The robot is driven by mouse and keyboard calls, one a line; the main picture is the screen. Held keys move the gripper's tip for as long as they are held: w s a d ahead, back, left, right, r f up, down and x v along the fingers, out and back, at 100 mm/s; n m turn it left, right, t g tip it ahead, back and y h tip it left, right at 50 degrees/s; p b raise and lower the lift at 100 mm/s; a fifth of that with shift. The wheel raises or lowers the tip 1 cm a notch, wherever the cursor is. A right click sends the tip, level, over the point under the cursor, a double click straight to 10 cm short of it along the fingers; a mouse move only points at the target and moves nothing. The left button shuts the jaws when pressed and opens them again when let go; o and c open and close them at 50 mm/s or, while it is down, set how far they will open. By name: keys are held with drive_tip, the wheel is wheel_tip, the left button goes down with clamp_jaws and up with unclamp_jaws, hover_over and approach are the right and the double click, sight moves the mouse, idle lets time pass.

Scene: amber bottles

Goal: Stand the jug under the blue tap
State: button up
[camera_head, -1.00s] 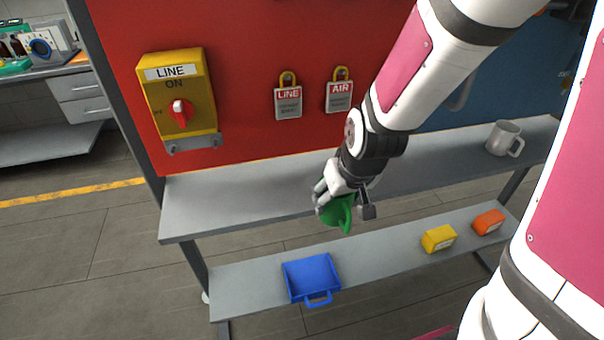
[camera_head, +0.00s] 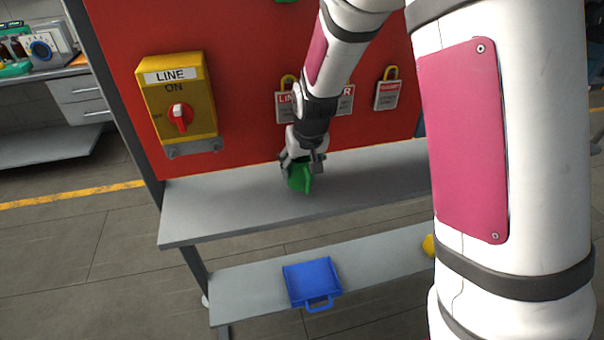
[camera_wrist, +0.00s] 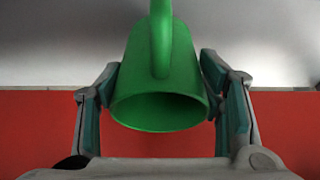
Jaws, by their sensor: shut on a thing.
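A green jug (camera_head: 299,178) with a handle is held in my gripper (camera_head: 302,164). In the camera_head view it is at the grey upper shelf, in front of the red panel; I cannot tell whether it touches the shelf. In the wrist view the jug (camera_wrist: 158,90) sits between both fingers, its open mouth towards the camera and its handle at the top. My gripper (camera_wrist: 162,95) is shut on its sides. No blue tap shows in either view.
The upper shelf (camera_head: 205,205) is bare left of the jug. A yellow LINE switch box (camera_head: 178,100) and hanging tags (camera_head: 387,95) are on the red panel (camera_head: 240,60). A blue tray (camera_head: 312,280) lies on the lower shelf. My arm hides the right side.

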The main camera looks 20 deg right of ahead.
sight(302, 175)
drive_tip(key=shift+f, duration=1.65)
drive_tip(key=shift+f, duration=0.2)
drive_tip(key=o, duration=1.2)
